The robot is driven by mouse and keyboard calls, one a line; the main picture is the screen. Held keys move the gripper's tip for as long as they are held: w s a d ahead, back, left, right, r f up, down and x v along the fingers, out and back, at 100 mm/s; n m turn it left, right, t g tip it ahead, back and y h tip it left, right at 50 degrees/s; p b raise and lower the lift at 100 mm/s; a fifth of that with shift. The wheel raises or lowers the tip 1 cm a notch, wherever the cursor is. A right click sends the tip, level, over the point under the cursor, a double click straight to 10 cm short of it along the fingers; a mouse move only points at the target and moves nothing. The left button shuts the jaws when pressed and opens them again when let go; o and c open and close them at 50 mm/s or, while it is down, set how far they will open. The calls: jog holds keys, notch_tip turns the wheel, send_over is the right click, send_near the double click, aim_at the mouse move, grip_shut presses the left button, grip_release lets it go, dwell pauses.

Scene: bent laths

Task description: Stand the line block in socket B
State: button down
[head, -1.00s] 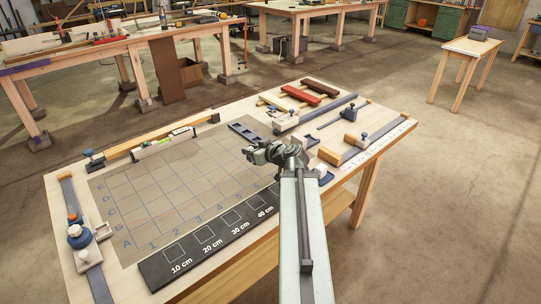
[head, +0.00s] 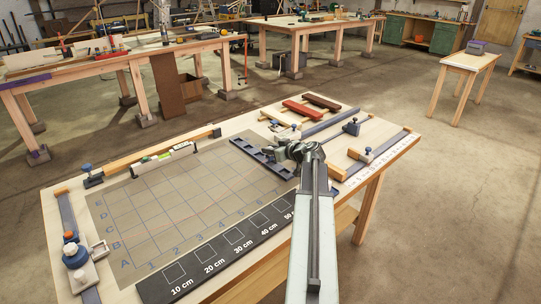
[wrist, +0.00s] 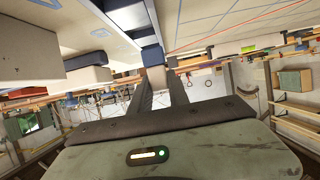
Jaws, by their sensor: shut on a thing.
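My gripper (head: 281,149) is over the right half of the workbench, beside the right edge of a dark blue ladder-like rail with several open pockets (head: 258,154). A thin red line (wrist: 235,32) runs off to the upper right there. No letter shows on the rail's pockets, so I cannot tell which is socket B.
A lettered grid mat (head: 165,205) and a black board with centimetre marks (head: 215,262) fill the left and front. Red and brown bars (head: 303,109), blue-knobbed clamps (head: 352,127) and a ruler strip (head: 385,160) crowd the right. A spirit level (head: 163,160) lies at the back left.

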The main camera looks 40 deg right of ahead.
jog(key=f+b, duration=0.1)
jog(key=d+f+b, duration=0.1)
jog(key=f+b, duration=0.1)
jog(key=shift+d+f, duration=0.3)
jog(key=shift+a+f+b, duration=0.1)
jog(key=shift+f+b, duration=0.1)
jog(key=shift+b, duration=0.35)
jog(key=shift+a+r, duration=0.2)
jog(key=shift+w+f, duration=0.15)
jog(key=shift+w, duration=0.1)
jog(key=shift+f, duration=0.35)
jog(key=c, duration=1.3)
grip_release()
jog(key=shift+o, duration=0.2)
jog(key=shift+r, duration=0.1)
